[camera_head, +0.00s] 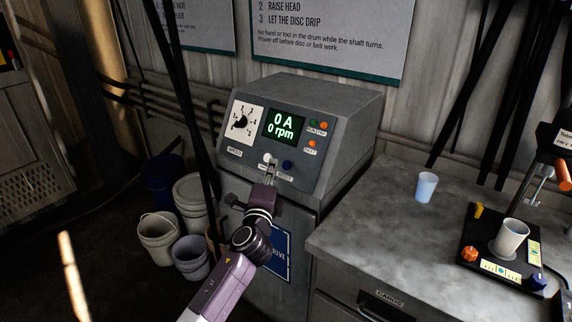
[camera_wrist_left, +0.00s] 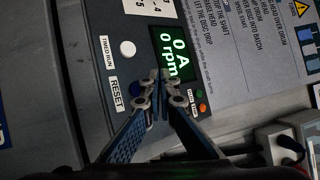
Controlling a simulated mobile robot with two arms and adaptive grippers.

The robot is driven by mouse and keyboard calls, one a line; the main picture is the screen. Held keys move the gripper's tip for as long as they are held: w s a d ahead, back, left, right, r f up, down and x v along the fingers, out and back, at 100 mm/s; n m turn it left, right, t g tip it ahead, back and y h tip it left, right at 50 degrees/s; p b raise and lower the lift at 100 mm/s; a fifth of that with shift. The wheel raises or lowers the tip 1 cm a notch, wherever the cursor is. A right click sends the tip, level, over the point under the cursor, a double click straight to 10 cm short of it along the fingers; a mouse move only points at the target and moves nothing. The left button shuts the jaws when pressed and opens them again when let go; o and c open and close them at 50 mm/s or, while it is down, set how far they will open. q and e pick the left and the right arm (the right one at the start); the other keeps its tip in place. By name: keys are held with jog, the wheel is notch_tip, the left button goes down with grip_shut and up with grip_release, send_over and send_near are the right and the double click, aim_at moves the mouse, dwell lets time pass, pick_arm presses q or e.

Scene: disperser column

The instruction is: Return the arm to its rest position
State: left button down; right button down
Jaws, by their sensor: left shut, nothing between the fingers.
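My left arm comes in from the bottom of the head view. Its left gripper (camera_head: 271,166) is in front of the lower part of the grey control box (camera_head: 340,112), near the white button (camera_head: 267,157) and the blue button (camera_head: 288,165). In the left wrist view the left gripper (camera_wrist_left: 163,78) is shut and empty, its fingertips overlapping the lower edge of the green display (camera_wrist_left: 172,55). I cannot tell whether the fingertips touch the panel. The display reads 0 A and 0 rpm. My right gripper is not in view.
A grey bench (camera_head: 380,232) stands to the right, with a pale blue cup (camera_head: 427,186) and a black device (camera_head: 480,243) holding a white cup (camera_head: 510,237). Several buckets stand on the floor left of my arm, including a white one (camera_head: 158,232). Dark slanted bars cross the scene.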

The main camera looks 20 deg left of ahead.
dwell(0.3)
pick_arm(q)
jog(key=s+f+n+g+h, duration=0.1)
jog(key=s+f+n+g, duration=0.15)
jog(key=f, duration=1.05)
jog(key=s+f+n+g, duration=0.1)
jog(key=s+f+g, duration=0.2)
jog(key=f, duration=1)
jog(key=s+f+n+g+h, duration=0.1)
jog(key=s+f+n+g, duration=0.1)
jog(key=s+f, duration=0.65)
jog(key=s+f+n+g, duration=0.2)
jog(key=s+f, duration=0.4)
jog(key=f, duration=0.6)
jog(key=s+f+n+g, duration=0.2)
jog(key=s+f, duration=0.6)
jog(key=s, duration=0.3)
jog(key=s+f+n+g, duration=0.25)
jog(key=s+f, duration=0.45)
jog(key=s, duration=0.4)
jog(key=s+f+n+g, duration=0.2)
jog(key=s+f, duration=0.1)
jog(key=s, duration=0.9)
jog(key=s+d+f+n+g+h, duration=0.1)
jog(key=s+f+g, duration=0.1)
jog(key=s, duration=1)
jog(key=shift+f+n, duration=0.4)
jog(key=shift+f, duration=0.45)
